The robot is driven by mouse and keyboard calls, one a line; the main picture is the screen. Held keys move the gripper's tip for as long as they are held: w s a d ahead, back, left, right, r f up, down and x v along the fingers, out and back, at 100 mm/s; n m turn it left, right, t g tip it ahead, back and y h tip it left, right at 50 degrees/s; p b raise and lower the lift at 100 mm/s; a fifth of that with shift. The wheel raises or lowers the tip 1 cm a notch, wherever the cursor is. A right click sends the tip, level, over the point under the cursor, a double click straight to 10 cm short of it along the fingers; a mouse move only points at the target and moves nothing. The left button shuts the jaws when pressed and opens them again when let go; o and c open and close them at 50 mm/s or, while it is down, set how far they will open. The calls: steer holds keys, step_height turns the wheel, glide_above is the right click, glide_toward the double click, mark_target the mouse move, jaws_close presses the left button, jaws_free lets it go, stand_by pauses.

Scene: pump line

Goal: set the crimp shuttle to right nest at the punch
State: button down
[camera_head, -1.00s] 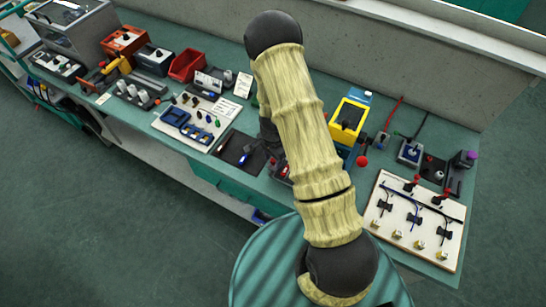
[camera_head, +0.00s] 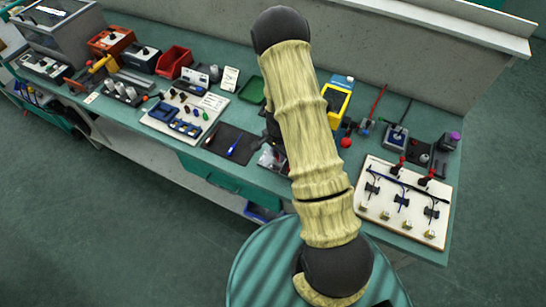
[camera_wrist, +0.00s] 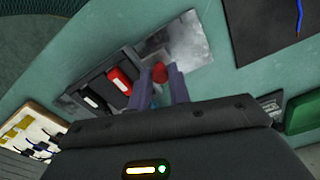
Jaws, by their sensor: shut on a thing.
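In the wrist view my gripper (camera_wrist: 157,88) has its two purple-grey fingers closed around a small red knob (camera_wrist: 156,71). The knob appears to be the crimp shuttle's handle, though its body is mostly hidden by the fingers. A bit of blue shows between the fingers. A bare metal plate (camera_wrist: 190,42) lies behind the knob. Left of the fingers is a dark holder with a red block (camera_wrist: 118,81) and a black block (camera_wrist: 91,97). I cannot tell the nests apart. In the head view my arm covers most of the gripper and the punch.
A dark mat (camera_head: 229,144) with a blue-handled tool lies left of the arm. A green tray (camera_head: 251,90) stands behind it. Right of the arm are a yellow device (camera_head: 337,98), a red ball knob (camera_head: 346,142) and a white wired board (camera_head: 408,205).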

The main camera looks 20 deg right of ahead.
steer(key=c, duration=1.3)
jaws_free()
steer(key=shift+a, duration=0.1)
steer(key=shift+w, duration=0.15)
steer(key=shift+d, duration=0.2)
steer(key=shift+a+r, duration=0.25)
steer(key=shift+r, duration=0.45)
step_height(320, 180, up, 16)
steer(key=b, duration=0.1)
steer(key=shift+d, duration=0.2)
